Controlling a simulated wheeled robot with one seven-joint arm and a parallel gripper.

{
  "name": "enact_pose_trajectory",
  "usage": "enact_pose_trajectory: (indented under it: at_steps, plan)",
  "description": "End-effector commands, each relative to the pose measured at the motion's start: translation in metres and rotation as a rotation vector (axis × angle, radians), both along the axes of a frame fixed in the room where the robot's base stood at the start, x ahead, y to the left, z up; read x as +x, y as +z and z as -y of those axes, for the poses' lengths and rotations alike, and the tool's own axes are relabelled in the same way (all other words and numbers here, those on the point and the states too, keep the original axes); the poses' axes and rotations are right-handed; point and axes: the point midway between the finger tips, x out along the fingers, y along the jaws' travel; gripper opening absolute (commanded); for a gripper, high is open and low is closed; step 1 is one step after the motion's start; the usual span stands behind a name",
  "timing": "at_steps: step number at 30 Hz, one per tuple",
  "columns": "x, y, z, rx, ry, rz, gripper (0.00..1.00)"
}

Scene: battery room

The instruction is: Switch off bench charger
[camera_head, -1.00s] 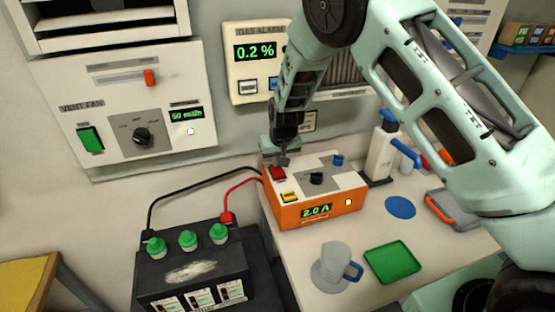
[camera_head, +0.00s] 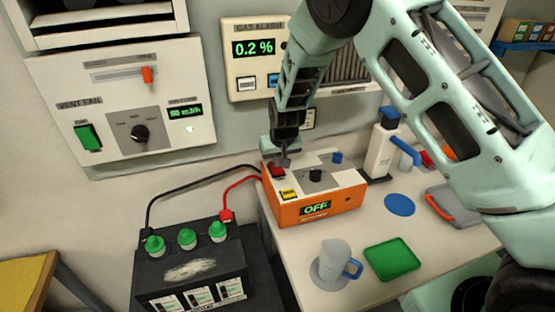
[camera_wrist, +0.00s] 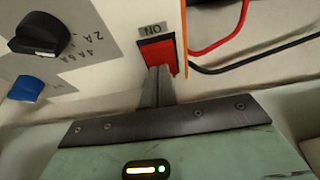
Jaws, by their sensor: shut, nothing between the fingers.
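The bench charger (camera_head: 330,207) is an orange box with a white top, standing on the bench. Its front display (camera_head: 315,209) reads OFF. On its top are a red rocker switch (camera_head: 275,170), a yellow button (camera_head: 288,193), a black knob (camera_head: 316,175) and a blue knob (camera_head: 337,158). My gripper (camera_head: 283,162) is shut and empty, pointing down at the red switch. In the wrist view the closed fingertips (camera_wrist: 159,72) are at the lower part of the red switch (camera_wrist: 157,53), beside its ON label, and appear to touch it.
A black battery (camera_head: 190,265) with green caps stands left, joined by red and black cables. The vent fan panel (camera_head: 75,105) and gas alarm (camera_head: 254,80) are on the wall.

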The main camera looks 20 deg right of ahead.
Motion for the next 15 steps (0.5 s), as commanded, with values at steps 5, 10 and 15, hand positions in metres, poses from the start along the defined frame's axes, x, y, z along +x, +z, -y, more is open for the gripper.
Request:
enact_pose_trajectory:
  at_steps: [5, 10, 15]
  plan:
    - [0.001, 0.004, 0.001, 0.000, -0.001, 0.002, 0.00]
    - [0.005, 0.029, 0.006, 0.001, -0.002, 0.004, 0.00]
    - [0.006, 0.053, 0.009, 0.001, 0.000, 0.005, 0.00]
